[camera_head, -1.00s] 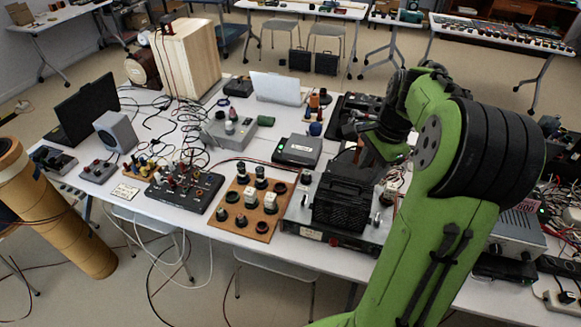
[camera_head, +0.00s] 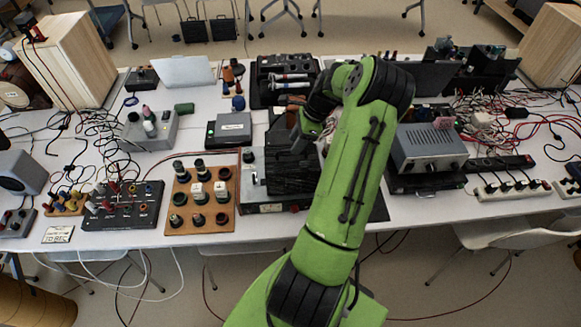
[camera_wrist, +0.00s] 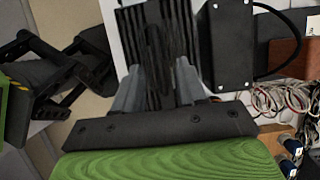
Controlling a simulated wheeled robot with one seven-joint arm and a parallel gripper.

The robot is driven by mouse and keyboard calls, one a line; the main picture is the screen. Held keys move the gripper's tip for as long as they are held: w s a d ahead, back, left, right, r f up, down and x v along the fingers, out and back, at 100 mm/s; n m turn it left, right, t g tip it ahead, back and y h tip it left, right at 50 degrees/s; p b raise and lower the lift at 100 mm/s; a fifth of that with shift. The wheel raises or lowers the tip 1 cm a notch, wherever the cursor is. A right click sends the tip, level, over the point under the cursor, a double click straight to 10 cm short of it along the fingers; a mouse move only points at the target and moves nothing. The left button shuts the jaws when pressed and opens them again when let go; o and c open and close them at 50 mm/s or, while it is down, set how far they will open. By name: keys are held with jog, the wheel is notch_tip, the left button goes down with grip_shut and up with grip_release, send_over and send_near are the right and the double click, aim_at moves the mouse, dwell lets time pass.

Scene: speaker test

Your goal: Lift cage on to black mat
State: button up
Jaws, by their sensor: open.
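The black ribbed cage (camera_head: 289,172) sits on a grey bench unit (camera_head: 256,190) near the table's front edge, partly hidden by my arm. In the wrist view, the black ribbed body of the cage (camera_wrist: 155,30) lies between the grey fingers of my gripper (camera_wrist: 157,80). The fingers are apart, one on each side; contact cannot be told. In the head view my gripper (camera_head: 303,140) is over the far end of the cage, mostly hidden. A flat black surface (camera_head: 379,208), perhaps the mat, shows just right of my forearm, largely hidden by it.
A wooden board with knobs (camera_head: 200,198) stands left of the cage. A black box (camera_head: 229,130) and a dark tray with tools (camera_head: 285,75) lie behind. A grey power unit (camera_head: 428,148) and cables stand to the right.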

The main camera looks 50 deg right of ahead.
aim_at(292, 166)
jog(key=x, duration=0.4)
jog(key=shift+a+f, duration=0.1)
jog(key=shift+f, duration=0.3)
jog(key=shift+s, duration=0.1)
grip_shut()
dwell(0.9)
